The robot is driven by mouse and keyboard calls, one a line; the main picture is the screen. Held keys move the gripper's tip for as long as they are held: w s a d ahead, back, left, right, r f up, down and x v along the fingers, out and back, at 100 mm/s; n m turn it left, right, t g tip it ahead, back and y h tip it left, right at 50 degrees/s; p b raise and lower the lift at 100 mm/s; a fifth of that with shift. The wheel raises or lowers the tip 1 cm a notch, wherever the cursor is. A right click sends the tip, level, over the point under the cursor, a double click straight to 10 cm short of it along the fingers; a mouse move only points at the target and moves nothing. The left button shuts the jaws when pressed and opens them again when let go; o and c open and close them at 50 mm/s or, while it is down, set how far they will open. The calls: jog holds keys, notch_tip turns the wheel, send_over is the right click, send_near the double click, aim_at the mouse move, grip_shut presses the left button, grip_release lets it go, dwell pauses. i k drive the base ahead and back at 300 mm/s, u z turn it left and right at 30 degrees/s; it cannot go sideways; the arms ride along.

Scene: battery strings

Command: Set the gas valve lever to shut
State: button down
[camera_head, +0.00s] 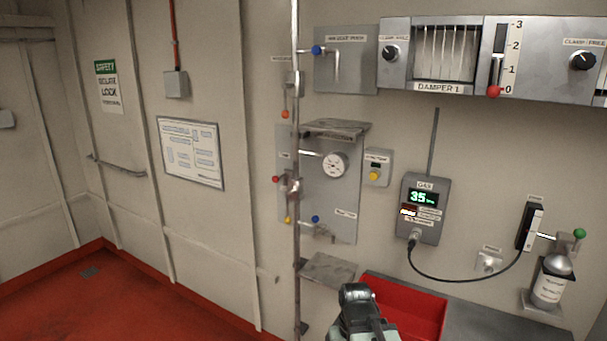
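A vertical pipe (297,240) runs down the wall with several small coloured lever ends near it. A red-tipped lever (276,180) sticks out left of the pipe at mid height, and an orange-tipped one (285,114) hangs above it. A yellow-tipped lever (288,220) and a blue-tipped one (316,219) are lower. Their labels are too small to read, so I cannot tell which is the gas valve lever. My gripper (356,294) is at the bottom centre, in front of a red tray and apart from the levers. Its fingers are not clear.
The red tray (420,303) sits on a grey bench (490,323). A small grey shelf (328,269) juts out below the gauge panel (345,200). A gas meter (425,208) reading 35 has a looping cable. A damper panel (450,52) is above. The red floor at left is clear.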

aim_at(579, 234)
jog(key=z, duration=1.5)
